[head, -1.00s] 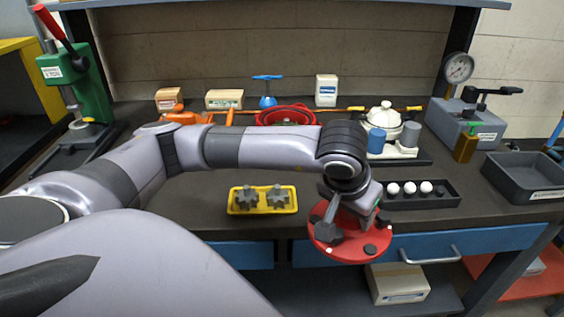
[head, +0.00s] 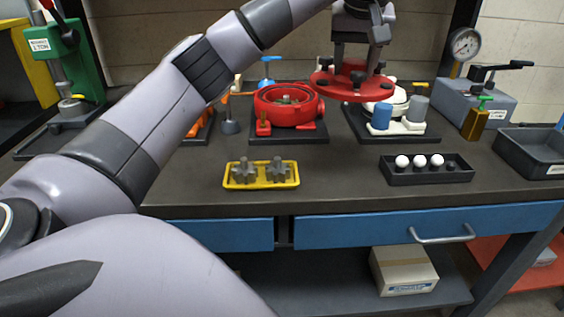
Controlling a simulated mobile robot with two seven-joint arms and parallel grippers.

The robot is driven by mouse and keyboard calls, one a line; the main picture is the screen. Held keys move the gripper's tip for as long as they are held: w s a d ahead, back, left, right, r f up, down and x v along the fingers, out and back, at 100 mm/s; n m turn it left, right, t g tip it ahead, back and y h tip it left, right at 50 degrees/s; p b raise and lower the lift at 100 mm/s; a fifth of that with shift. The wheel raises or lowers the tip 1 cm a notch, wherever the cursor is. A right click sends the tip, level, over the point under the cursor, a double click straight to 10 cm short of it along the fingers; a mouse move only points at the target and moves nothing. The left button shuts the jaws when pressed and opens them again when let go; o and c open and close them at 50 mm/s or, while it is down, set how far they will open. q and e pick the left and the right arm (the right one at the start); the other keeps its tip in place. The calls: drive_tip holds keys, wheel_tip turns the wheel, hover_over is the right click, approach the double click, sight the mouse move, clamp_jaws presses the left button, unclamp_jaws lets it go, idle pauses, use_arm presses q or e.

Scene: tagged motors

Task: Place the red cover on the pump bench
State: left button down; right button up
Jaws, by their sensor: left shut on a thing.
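The red cover (head: 336,88) is a round disc with dark knobs near its rim. My left gripper (head: 357,70) is shut on it from above and holds it in the air over the back of the bench. In the picture the cover lies right of the open red pump body (head: 287,108) and partly hides the white pump unit (head: 401,124). The red pump body stands on a dark base plate, its inside showing from above. The dark bench top (head: 340,180) is the working surface. My right gripper is not in view.
A yellow tray (head: 260,184) with two grey gears lies at the front. A dark tray (head: 427,180) of white balls lies right of it. A gauge device (head: 464,95) and a grey bin (head: 537,150) stand at right; a green press (head: 57,60) at left.

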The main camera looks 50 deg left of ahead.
use_arm(q)
drive_tip(key=shift+a+r, duration=0.1)
drive_tip(key=shift+r, duration=0.3)
drive_tip(key=shift+f+b, duration=1.05)
drive_tip(key=shift+f, duration=8.95)
drive_tip(key=shift+c, duration=2.2)
unclamp_jaws()
drive_tip(key=shift+s+f, duration=0.1)
